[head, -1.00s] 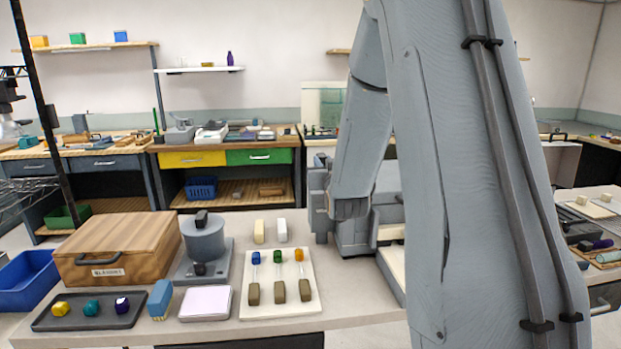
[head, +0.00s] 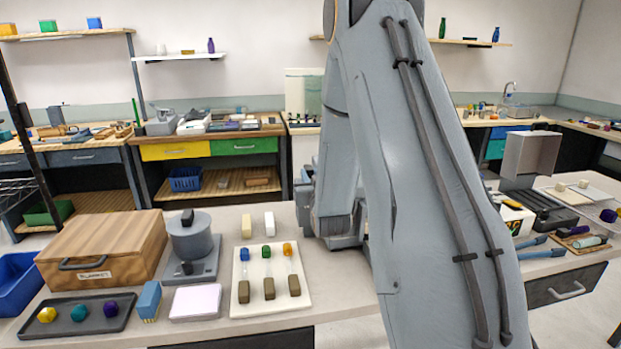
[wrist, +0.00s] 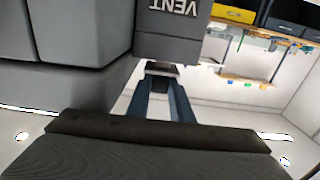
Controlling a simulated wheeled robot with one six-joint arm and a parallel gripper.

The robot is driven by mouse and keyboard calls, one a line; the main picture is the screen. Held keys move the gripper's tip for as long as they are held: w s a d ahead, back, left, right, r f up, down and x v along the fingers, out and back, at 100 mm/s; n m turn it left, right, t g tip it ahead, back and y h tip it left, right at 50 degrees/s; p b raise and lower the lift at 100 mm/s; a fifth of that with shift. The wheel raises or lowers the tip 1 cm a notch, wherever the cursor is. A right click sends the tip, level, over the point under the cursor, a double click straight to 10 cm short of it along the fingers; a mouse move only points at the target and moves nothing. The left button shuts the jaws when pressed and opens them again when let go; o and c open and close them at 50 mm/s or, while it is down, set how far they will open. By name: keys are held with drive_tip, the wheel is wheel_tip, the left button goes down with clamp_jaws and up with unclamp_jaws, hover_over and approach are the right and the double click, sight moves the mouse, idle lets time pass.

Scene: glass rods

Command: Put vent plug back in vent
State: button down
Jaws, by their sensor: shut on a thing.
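In the wrist view, a grey housing with a white "VENT" label (wrist: 182,8), upside down in the picture, stands just beyond my fingertips. My gripper (wrist: 160,75) points at its lower edge. It is shut on a small dark piece (wrist: 161,68), which looks like the vent plug and is mostly hidden between the fingers. I cannot tell whether the plug touches the housing or is in the vent opening. In the head view, my arm hides the gripper and plug and covers most of the grey apparatus (head: 306,195) on the bench.
On the bench are a wooden box (head: 100,240), a grey pot on a stand (head: 192,240), a dark tray of stoppers (head: 60,328) and a white board with rods (head: 240,303). Further grey casing (wrist: 75,30) is close at the upper left of the wrist view.

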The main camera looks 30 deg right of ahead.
drive_tip(key=shift+f, duration=0.7)
drive_tip(key=shift+f, duration=0.2)
drive_tip(key=c, duration=1.9)
unclamp_jaws()
drive_tip(key=shift+o, duration=0.2)
drive_tip(key=shift+r, duration=0.1)
